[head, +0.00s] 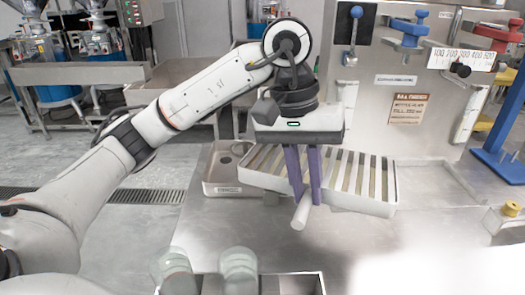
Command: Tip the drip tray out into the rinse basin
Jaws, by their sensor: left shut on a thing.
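The drip tray (372,192) is a long white tray with a slatted top, in the middle of the head view. It sits slightly aslant, its left end reaching over the edge of the rinse basin (222,188). A pale round handle (300,214) sticks out from its near side. My left gripper (306,196) points down from above with its purple fingers shut on that handle. The basin is a shallow metal sink with a drain hole and a label on its front, left of the tray. What lies inside the tray is mostly hidden by the slats. My right gripper does not show.
A steel machine panel with a blue-knobbed lever (353,35) and a labelled plate stands behind the tray. Two clear jars (239,270) stand at the front edge. A blue stand (503,140) is at the right. Bare steel counter (400,232) lies in front of the tray.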

